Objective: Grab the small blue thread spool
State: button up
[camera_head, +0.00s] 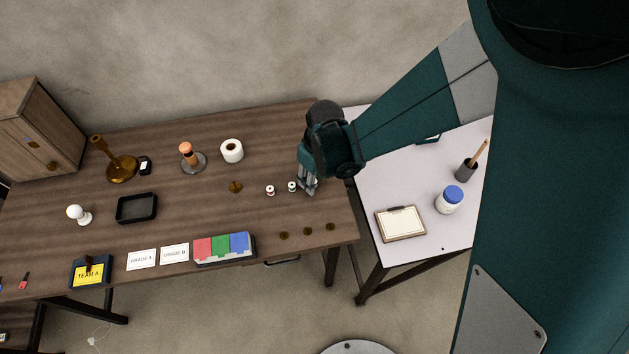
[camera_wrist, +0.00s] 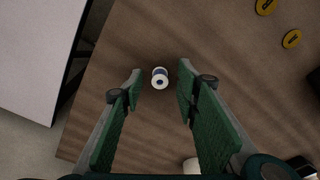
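The small blue thread spool (camera_wrist: 160,78) has white ends and a dark blue band. It stands on the brown wooden table between the fingertips of my gripper (camera_wrist: 160,72) in the wrist view. The fingers are apart, with a gap on both sides of the spool. I cannot tell how far above it the tips are. In the head view my gripper (camera_head: 309,188) points down near the table's right end, and I cannot make out the blue spool there. A spool with a red band (camera_head: 270,190) and one with a greenish band (camera_head: 292,186) stand to its left.
Several brass discs (camera_head: 308,231) lie near the table's front edge. A red, green and blue divided box (camera_head: 225,262) is at the front. A white roll (camera_head: 232,150) is further back. A white side table (camera_head: 385,185) adjoins the right end.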

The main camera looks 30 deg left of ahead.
dwell(0.3)
jog(key=c, duration=0.7)
jog(key=shift+r+p, duration=0.75)
jog(key=shift+r, duration=4.25)
